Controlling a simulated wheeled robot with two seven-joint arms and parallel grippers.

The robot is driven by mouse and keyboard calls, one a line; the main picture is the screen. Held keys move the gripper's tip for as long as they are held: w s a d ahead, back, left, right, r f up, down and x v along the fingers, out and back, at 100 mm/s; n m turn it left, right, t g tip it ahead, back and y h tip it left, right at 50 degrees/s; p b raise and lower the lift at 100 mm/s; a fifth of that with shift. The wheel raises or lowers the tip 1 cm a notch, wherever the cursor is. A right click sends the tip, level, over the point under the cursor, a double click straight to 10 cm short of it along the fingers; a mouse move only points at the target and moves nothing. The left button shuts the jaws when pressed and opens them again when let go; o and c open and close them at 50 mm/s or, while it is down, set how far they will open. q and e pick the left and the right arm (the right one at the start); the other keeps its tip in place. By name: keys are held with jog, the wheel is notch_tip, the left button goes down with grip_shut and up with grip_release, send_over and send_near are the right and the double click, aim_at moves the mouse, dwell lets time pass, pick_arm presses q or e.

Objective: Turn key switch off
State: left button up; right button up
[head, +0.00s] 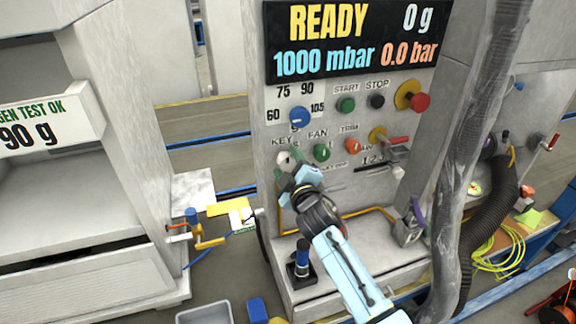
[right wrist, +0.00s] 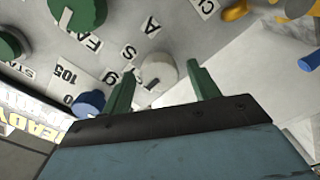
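The key switch (head: 284,160) is a pale round knob beside the KEY label on the grey control panel (head: 330,180). It also shows in the right wrist view (right wrist: 158,70) as a whitish cap with a grey lever-like part. My right gripper (head: 292,172) is at the switch and hides part of it. In the right wrist view its two green fingers (right wrist: 163,92) are apart, one to each side of the knob in the picture. I see no clear contact, and cannot tell the switch's setting. My left gripper is not in view.
A blue dial (head: 299,117) is above the switch; a green fan knob (head: 321,152) and orange trim knob (head: 353,146) are to its right. A red emergency button (head: 419,102) is farther right. A thick grey hose (head: 475,150) hangs in front of the panel's right side.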

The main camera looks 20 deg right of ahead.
jog(key=s, duration=1.3)
jog(key=shift+s+d, duration=0.2)
